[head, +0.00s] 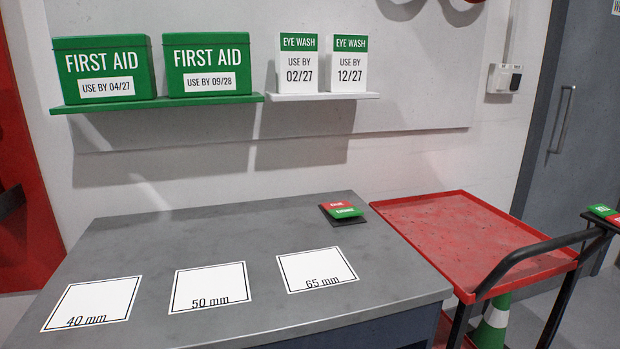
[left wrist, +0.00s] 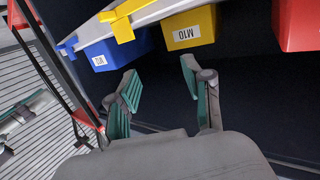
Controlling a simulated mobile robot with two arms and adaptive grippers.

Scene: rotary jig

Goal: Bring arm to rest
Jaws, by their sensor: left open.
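My left gripper (left wrist: 160,78) is in the left wrist view, with its two teal-padded fingers spread apart and nothing between them. Beyond the fingertips are a yellow bin (left wrist: 190,30) marked M10 and a blue bin (left wrist: 110,52). The fingers look apart from both bins. No arm or gripper of mine shows in the head view. I cannot make out my right gripper in either view.
A grey table (head: 230,230) bears white pads marked 40, 50 and 65 mm and a red-green button box (head: 342,212). A red trolley (head: 450,225) stands right of it. A red bin (left wrist: 298,25) is at the upper right of the wrist view.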

